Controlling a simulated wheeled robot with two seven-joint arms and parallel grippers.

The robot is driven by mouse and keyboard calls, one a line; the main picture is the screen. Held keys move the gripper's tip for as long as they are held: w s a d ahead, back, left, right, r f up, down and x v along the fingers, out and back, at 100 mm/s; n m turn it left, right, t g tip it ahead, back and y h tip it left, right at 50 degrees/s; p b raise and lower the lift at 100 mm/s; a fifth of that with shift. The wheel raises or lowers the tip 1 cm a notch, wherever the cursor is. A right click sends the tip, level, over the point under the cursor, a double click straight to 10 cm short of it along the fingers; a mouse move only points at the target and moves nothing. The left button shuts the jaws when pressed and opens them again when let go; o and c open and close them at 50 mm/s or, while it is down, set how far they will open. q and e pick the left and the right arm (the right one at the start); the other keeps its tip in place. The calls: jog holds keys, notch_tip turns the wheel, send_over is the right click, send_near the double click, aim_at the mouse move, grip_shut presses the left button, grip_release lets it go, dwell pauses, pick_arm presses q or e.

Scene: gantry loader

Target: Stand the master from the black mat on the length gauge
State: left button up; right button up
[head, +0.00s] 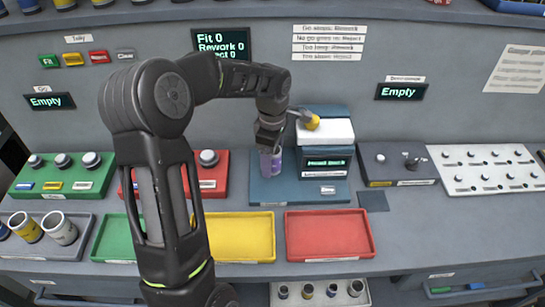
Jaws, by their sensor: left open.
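The length gauge is a blue base (262,191) with a white-topped block and a lit display (325,162), at the middle back of the bench. My left gripper (270,148) points down over the left part of this base and is open. A small purple and pale cylinder (272,166), which looks like the master, stands upright between or just under its fingers. Whether the fingers touch it cannot be told. The small dark mat (373,202), right of the gauge, is bare. My right gripper is not in view.
Empty yellow (241,258) and red (328,258) trays lie in front of the gauge. A green tray (112,248) is partly behind my left arm. A grey block with knobs (398,182) and a white peg plate (490,190) stand at the right.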

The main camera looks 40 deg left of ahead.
pick_arm(q)
notch_tip(320, 180, up, 8)
jog(key=b, duration=0.1)
dwell(0.4)
jog(key=shift+f, duration=0.15)
dwell(0.7)
